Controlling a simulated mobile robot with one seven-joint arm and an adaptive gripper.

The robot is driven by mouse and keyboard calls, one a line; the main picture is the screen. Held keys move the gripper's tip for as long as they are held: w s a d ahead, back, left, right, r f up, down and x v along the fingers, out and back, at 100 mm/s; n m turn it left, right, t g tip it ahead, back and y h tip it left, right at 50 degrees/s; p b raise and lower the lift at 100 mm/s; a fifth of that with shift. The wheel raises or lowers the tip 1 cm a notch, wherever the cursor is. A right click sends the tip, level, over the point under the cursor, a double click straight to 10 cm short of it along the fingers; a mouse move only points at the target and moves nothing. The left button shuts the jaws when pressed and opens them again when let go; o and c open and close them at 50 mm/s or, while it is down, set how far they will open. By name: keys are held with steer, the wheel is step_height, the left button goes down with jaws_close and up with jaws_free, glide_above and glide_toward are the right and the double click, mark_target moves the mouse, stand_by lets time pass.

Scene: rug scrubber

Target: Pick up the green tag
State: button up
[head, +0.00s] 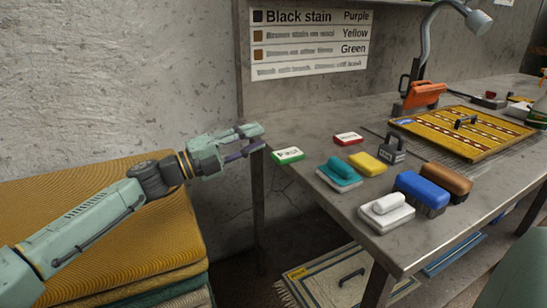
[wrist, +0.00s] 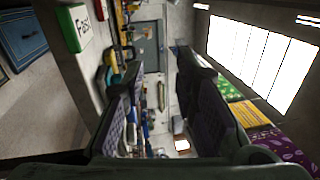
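The green tag (head: 288,155) with a white labelled face lies at the left edge of the grey table (head: 320,205). In the wrist view the green tag (wrist: 74,28) shows at the upper left, reading "Fast", outside the space between the fingers. My gripper (head: 259,139) is just left of the tag and the table edge, with its two fingers apart and nothing between them. It appears apart from the tag. Both fingers of my gripper (wrist: 160,75) also show spread in the wrist view.
A red tag (head: 348,139), yellow sponge (head: 367,163), teal brush (head: 338,172), white brush (head: 386,212), blue brush (head: 422,191) and dark weight (head: 392,151) stand on the table. A patterned rug (head: 480,130) lies farther right. Stacked rugs (head: 110,215) are below my arm.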

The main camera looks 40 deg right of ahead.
steer(key=t+y, duration=0.1)
steer(key=y, duration=0.1)
glide_toward(275, 159)
steer(key=n, duration=0.1)
steer(key=shift+b+x, duration=0.8)
steer(key=shift+x, duration=3.85)
jaws_close()
step_height(275, 159, up, 3)
steer(key=shift+f+p, duration=0.15)
steer(key=shift+p, duration=0.7)
